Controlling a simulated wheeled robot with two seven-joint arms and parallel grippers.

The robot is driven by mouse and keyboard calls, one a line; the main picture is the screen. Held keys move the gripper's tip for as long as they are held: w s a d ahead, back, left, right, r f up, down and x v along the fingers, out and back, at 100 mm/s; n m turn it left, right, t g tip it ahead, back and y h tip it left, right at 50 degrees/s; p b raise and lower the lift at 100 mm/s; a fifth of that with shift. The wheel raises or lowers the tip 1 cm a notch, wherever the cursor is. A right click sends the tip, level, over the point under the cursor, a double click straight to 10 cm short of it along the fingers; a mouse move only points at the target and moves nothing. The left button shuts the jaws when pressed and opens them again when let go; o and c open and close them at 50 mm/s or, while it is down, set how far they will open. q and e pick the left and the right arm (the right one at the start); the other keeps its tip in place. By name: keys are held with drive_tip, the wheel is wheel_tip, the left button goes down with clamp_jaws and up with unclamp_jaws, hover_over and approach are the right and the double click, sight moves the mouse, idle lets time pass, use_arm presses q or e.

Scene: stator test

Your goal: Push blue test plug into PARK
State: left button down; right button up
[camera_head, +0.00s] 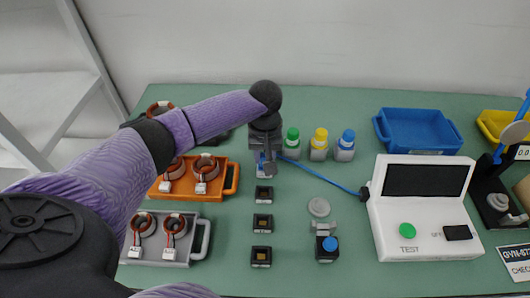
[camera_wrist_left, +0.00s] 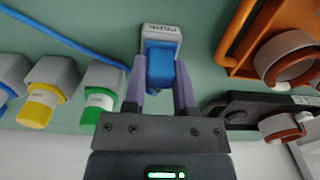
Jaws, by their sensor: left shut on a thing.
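The blue test plug (camera_wrist_left: 160,72) is between the fingers of my left gripper (camera_wrist_left: 166,90), which is shut on it. In the left wrist view the plug is at the mouth of the grey PARK holder (camera_wrist_left: 161,32); I cannot tell how deep it sits. In the head view my left gripper (camera_head: 266,160) is above the holder, left of the green-capped bottle, and hides most of the plug. The blue cable (camera_head: 325,178) runs from there to the white TEST unit (camera_head: 425,225). My right gripper is not in view.
Bottles with green (camera_head: 292,142), yellow (camera_head: 320,143) and blue (camera_head: 346,144) caps stand close on the right. An orange tray (camera_head: 230,178) with copper-wound stators is on the left, above a grey tray (camera_head: 200,239). Small black sockets (camera_head: 263,223) line the table in front.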

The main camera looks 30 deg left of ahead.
use_arm(q)
drive_tip(key=shift+c, duration=1.7)
unclamp_jaws()
wheel_tip(320, 180, up, 10)
drive_tip(key=p, duration=0.4)
drive_tip(key=shift+f, duration=0.25)
drive_tip(key=shift+r, duration=0.25)
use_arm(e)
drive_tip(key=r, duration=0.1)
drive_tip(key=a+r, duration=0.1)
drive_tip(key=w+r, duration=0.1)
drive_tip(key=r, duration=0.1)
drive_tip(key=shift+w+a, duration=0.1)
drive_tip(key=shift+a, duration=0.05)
use_arm(q)
drive_tip(key=shift+s+f, duration=0.1)
